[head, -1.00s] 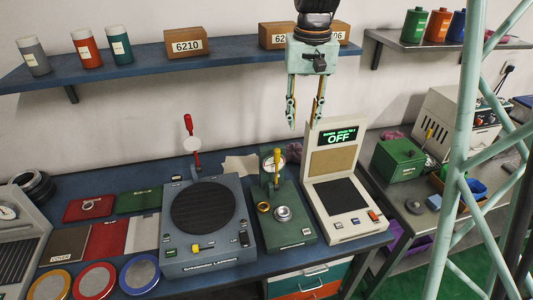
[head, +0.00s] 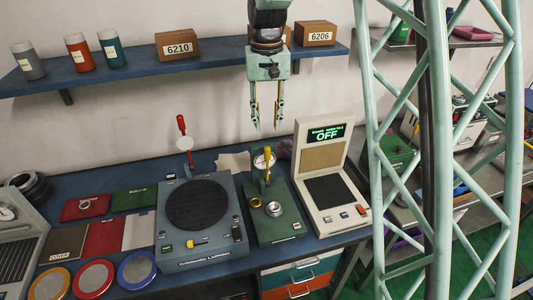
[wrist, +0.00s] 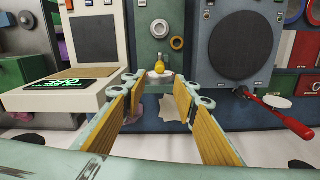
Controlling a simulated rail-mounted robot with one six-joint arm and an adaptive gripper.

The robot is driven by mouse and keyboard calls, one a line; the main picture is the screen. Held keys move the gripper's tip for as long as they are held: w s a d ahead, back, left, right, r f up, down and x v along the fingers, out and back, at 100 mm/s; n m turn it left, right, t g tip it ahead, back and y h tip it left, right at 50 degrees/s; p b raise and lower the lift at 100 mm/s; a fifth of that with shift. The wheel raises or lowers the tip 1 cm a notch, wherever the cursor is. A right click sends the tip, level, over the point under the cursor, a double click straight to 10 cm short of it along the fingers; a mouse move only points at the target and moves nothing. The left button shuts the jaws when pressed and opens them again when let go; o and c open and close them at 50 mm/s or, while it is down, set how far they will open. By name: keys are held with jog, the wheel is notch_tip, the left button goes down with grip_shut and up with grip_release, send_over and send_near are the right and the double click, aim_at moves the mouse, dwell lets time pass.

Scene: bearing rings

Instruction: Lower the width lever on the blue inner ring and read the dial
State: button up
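The green width gauge (head: 278,226) stands on the blue bench, with a round dial (head: 262,158) and a yellow-handled lever (head: 267,162) that stands up. A silver-grey ring (head: 274,209) sits on the gauge's base, with a small brass ring (head: 255,203) beside it. I cannot make out blue on the silver ring or read the dial. My gripper (head: 267,126) is open and empty, pointing down above and apart from the gauge. In the wrist view, the yellow lever (wrist: 160,63) shows between my open fingers (wrist: 168,88).
Left of the gauge is a grey lapping machine (head: 222,250) with a red-handled lever (head: 182,128) standing up. Right is a cream tester (head: 335,222) whose screen reads OFF. Colour-rimmed round trays (head: 137,285) lie front left. A shelf (head: 110,80) runs behind my gripper.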

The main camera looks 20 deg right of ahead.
aim_at(267, 153)
jog(key=shift+f, duration=0.1)
jog(key=shift+f, duration=6.8)
jog(key=shift+c, duration=0.2)
grip_shut()
